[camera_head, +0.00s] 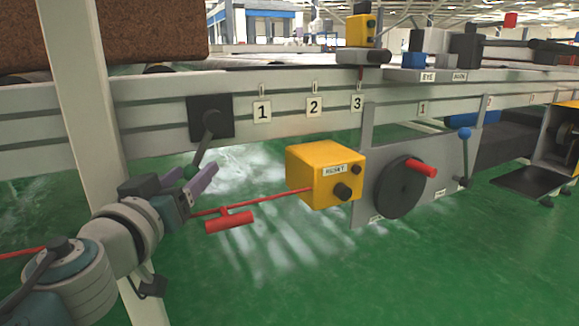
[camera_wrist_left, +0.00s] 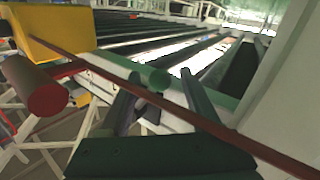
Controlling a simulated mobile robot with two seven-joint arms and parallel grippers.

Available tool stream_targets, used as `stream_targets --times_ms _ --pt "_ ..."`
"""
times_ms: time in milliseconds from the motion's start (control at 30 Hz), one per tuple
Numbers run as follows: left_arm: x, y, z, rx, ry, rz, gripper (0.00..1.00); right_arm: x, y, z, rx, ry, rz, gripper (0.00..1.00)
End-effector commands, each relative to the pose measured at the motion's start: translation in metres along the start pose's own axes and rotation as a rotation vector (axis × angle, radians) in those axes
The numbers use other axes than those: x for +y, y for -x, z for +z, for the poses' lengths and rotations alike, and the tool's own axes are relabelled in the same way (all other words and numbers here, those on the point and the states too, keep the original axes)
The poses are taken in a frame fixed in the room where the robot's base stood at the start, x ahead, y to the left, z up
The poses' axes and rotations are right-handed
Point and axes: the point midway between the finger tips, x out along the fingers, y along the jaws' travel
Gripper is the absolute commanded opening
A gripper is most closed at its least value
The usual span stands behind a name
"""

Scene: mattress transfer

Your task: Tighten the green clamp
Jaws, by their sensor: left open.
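The green clamp is a black plate (camera_head: 211,116) on the side rail with a dark lever hanging down from it, tilted to the left. The lever ends in a green knob (camera_head: 190,172), which also shows in the left wrist view (camera_wrist_left: 153,78). My left gripper (camera_head: 190,178) is open beside the knob, coming from below and the left. In the left wrist view the knob appears between and just beyond the two dark fingertips (camera_wrist_left: 150,88). I cannot tell whether the fingers touch it. My right gripper is not in view.
A pale upright post (camera_head: 85,100) stands behind my left arm. A grey panel with a dark handwheel (camera_head: 400,188) is at the right. A brown block (camera_head: 125,30) lies on the rollers.

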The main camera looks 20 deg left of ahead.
Motion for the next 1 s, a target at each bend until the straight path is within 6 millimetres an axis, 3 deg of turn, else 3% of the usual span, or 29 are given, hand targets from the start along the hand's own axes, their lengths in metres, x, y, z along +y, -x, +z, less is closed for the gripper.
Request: stream_targets --times_ms 133,433,1000 --pt "-0.0003 -0.0115 0.0005 0.000 0.000 -0.001 0.64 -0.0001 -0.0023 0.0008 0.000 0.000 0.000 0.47" --pt "-0.0002 -0.0136 -0.0001 0.000 0.000 -0.001 0.64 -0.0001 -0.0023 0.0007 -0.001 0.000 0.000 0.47" --pt "-0.0001 -0.0133 0.0001 0.000 0.000 -0.001 0.00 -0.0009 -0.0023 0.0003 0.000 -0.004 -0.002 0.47"
